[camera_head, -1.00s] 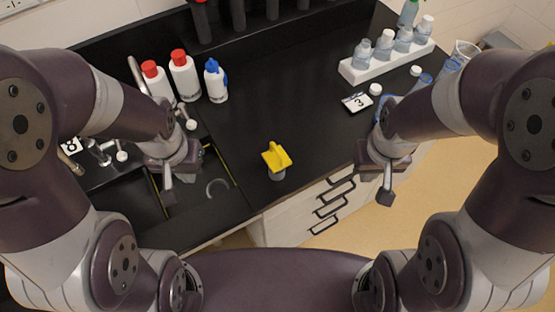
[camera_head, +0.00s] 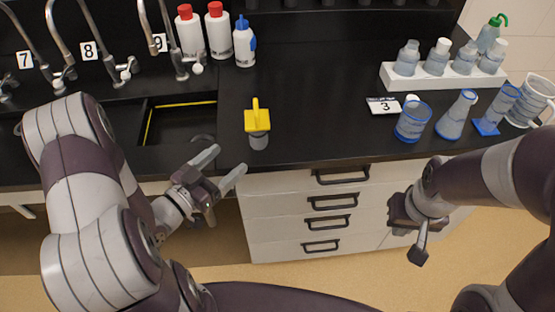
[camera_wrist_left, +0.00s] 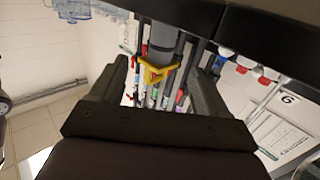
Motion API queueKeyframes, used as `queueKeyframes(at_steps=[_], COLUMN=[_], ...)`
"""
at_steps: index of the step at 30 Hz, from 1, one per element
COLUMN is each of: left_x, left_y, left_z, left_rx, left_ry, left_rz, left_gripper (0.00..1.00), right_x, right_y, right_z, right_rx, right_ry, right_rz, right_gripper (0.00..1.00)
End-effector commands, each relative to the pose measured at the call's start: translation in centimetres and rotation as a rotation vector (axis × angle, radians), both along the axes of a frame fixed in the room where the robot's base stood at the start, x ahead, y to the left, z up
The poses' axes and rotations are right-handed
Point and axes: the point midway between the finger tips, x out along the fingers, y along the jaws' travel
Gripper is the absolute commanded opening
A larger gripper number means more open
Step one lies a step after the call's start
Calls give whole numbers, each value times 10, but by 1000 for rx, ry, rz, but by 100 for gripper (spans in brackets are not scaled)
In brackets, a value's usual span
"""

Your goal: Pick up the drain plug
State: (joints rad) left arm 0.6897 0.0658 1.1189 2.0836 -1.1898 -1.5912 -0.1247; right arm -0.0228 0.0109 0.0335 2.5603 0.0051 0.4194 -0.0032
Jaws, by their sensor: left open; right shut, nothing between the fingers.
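The drain plug, with a yellow top and upright tab (camera_head: 257,120) on a grey round body, stands upright on the black counter near its front edge. My left gripper (camera_head: 221,165) is open and empty, in front of the counter edge, below and left of the plug in the head view. The plug also shows in the left wrist view (camera_wrist_left: 160,65), upside down, between the two open fingers and beyond them. My right gripper (camera_head: 418,252) is shut and empty, in front of the drawers at the right.
A black sink (camera_head: 180,122) lies left of the plug, with several taps behind it. Bottles (camera_head: 218,32) stand at the back. A white bottle rack (camera_head: 440,78), a number 3 card (camera_head: 383,106) and blue-rimmed glassware (camera_head: 412,122) stand at the right. Drawer handles (camera_head: 342,176) jut out below.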

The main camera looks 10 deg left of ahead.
Motion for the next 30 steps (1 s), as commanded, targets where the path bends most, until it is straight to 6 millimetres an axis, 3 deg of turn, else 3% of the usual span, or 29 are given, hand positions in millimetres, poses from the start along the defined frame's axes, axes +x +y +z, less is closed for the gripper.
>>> queueKeyframes(at_steps=[2,8,21,29,30], left_x=[4,43,104,109,109], left_y=[-5,-29,-58,-60,-60], left_z=[2,6,7,6,6], left_rx=[-19,-19,-19,-19,-19], left_ry=[-20,-24,-20,-20,-20], left_rz=[-8,-13,-7,-4,-4], left_gripper=[76,76,76,76,66], right_x=[0,0,0,0,0], right_y=[0,0,0,0,0], right_z=[0,7,16,16,16], right_rx=[0,0,0,0,0], right_ry=[-1,-1,-1,-1,-1], right_rz=[0,0,0,0,0], right_gripper=[0,0,0,0,0])
